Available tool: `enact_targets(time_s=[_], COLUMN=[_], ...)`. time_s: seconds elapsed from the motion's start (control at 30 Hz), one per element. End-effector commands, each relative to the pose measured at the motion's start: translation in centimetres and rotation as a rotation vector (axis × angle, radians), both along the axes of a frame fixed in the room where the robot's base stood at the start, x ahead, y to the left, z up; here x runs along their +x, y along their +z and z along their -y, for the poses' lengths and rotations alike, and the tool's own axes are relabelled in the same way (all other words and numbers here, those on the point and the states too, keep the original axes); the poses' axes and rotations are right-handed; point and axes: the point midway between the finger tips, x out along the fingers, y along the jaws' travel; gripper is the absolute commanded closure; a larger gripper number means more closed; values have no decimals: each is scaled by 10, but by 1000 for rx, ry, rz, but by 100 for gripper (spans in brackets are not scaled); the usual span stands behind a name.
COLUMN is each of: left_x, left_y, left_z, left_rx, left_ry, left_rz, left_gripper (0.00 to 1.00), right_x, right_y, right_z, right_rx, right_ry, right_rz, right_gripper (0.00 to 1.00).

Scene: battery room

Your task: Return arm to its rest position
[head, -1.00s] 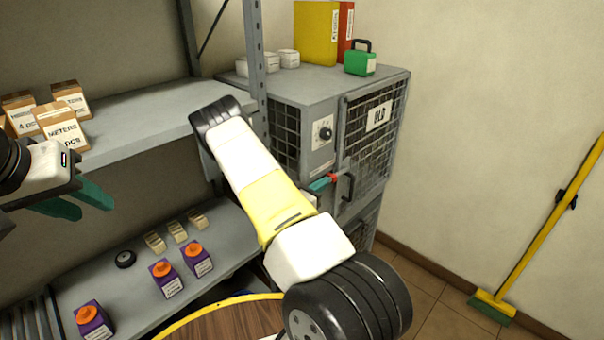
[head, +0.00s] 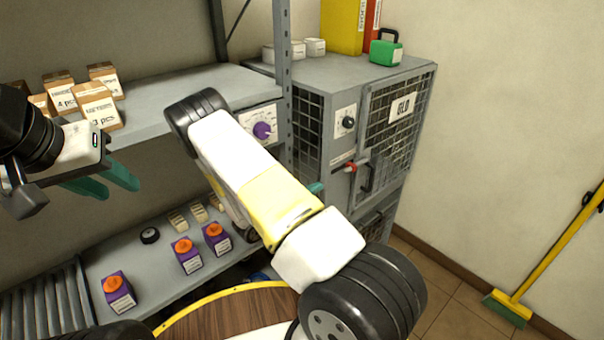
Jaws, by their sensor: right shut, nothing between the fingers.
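My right arm (head: 265,195), white and yellow with black joints, crosses the middle of the head view. My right gripper (head: 316,188) is mostly hidden behind that arm; only a teal fingertip shows, left of the cabinet door's red latch (head: 350,167) and apart from it in the picture. It is shut, with nothing in it. My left gripper (head: 104,182) is at the left, in front of the shelves. Its two teal fingers are apart, with nothing between them.
A grey mesh cabinet (head: 345,80) stands behind my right arm. Small cartons (head: 97,107) sit on the upper shelf (head: 165,100). Purple boxes with orange knobs (head: 187,257) stand on the lower shelf. A round wooden top (head: 225,312) is below. A yellow broom (head: 545,262) leans at right.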

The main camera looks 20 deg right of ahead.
Motion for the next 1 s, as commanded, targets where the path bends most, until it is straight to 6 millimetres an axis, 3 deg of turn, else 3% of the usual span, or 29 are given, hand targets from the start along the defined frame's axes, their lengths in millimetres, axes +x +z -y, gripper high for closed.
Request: enact_targets(time_s=[0.33,0.47,0.57,0.77,1.0], left_x=[0,0,0,0,0], left_y=[0,0,0,0,0], left_z=[0,0,0,0,0], left_rx=[0,0,0,0,0], left_ry=[0,0,0,0,0], left_rz=[0,0,0,0,0], left_gripper=[64,64,64,64,64], right_x=[0,-6,-20,-67,-121], right_y=[0,12,33,79,123], right_z=[1,5,13,19,2], right_rx=[2,43,128,386,729], right_ry=[-2,-55,-158,-433,-716], right_rz=[1,32,88,247,440], right_gripper=[100,100,100,100,100])
